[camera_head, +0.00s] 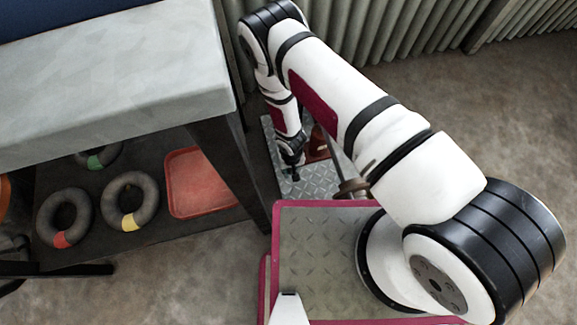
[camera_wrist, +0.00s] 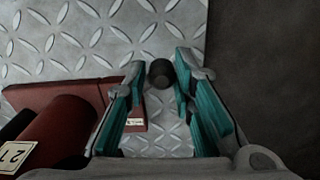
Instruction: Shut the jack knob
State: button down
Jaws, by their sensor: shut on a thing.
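The jack knob (camera_wrist: 160,73) is a small dark round piece between the fingertips of my gripper (camera_wrist: 163,82) in the wrist view. My gripper has teal pads and is shut on the knob. The red jack (camera_wrist: 60,125) lies just left of the knob, with a flat red base and a rounded body bearing a pale label. In the head view my gripper (camera_head: 294,172) points down beside the red jack (camera_head: 318,146), which is partly hidden behind my arm. The knob cannot be made out in the head view.
The jack stands on a metal tread plate (camera_head: 300,188). A grey-topped bench (camera_head: 110,80) with a dark leg (camera_head: 228,160) stands close on the left. Its lower shelf holds a red tray (camera_head: 200,183) and several grey rings (camera_head: 130,203). A corrugated wall (camera_head: 390,30) closes the back.

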jog(key=d+n, duration=0.1)
jog(key=n, duration=0.1)
jog(key=d+n, duration=0.1)
jog(key=n, duration=0.1)
jog(key=shift+s+n+p, duration=0.1)
jog(key=shift+n+p, duration=0.2)
jog(key=shift+d+n+p, duration=0.15)
jog(key=shift+d+n, duration=0.4)
jog(key=shift+n, duration=0.75)
jog(key=shift+d+n+p, duration=0.15)
jog(key=shift+d+n, duration=0.35)
jog(key=shift+n, duration=0.8)
jog(key=c, duration=1.6)
grip_release()
jog(key=shift+o, duration=0.9)
jog(key=shift+d, duration=0.1)
jog(key=shift+s, duration=0.1)
